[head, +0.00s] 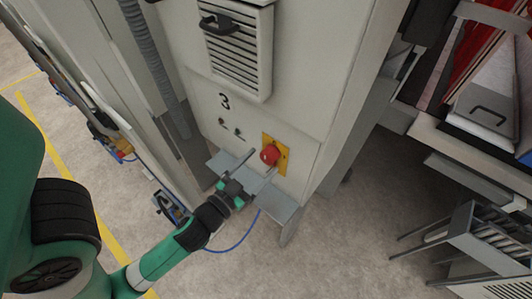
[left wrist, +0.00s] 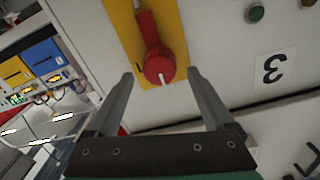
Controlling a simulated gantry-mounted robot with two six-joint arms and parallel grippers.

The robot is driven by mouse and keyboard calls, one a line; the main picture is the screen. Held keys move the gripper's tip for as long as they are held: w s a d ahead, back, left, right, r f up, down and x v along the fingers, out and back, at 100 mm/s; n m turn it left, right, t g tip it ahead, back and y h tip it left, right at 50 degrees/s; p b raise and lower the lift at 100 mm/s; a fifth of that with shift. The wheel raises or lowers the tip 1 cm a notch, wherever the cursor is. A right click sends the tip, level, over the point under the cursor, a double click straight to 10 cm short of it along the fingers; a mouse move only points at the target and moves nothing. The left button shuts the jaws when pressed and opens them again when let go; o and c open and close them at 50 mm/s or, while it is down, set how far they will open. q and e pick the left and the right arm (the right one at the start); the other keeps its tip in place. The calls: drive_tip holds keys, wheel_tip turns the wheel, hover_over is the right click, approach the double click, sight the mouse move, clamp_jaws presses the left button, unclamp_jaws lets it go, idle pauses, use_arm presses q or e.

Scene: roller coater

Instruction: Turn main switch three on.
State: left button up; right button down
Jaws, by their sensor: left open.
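Main switch three is a red rotary knob (head: 270,154) on a yellow plate (head: 283,160), on the front of the grey cabinet marked with a black 3 (head: 224,101). In the left wrist view the red knob (left wrist: 158,65) has a long handle and a white mark at its near end, on the yellow plate (left wrist: 122,22). My left gripper (head: 258,162) is open in front of the knob. In the left wrist view its two fingers (left wrist: 161,75) stand on either side of the knob's near end, and I see no contact. My right gripper is not in view.
Small indicator buttons (head: 237,133) sit left of the switch, below the vent grille (head: 238,45). A grey ledge (head: 284,207) juts out below the switch. A metal rack (head: 480,235) stands at the lower right. The floor (head: 340,235) between is clear.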

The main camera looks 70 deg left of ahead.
sight(265, 159)
use_arm(q)
drive_tip(key=shift+p+x, duration=0.35)
drive_tip(key=shift+x, duration=1.2)
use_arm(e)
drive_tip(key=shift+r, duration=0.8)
use_arm(q)
clamp_jaws()
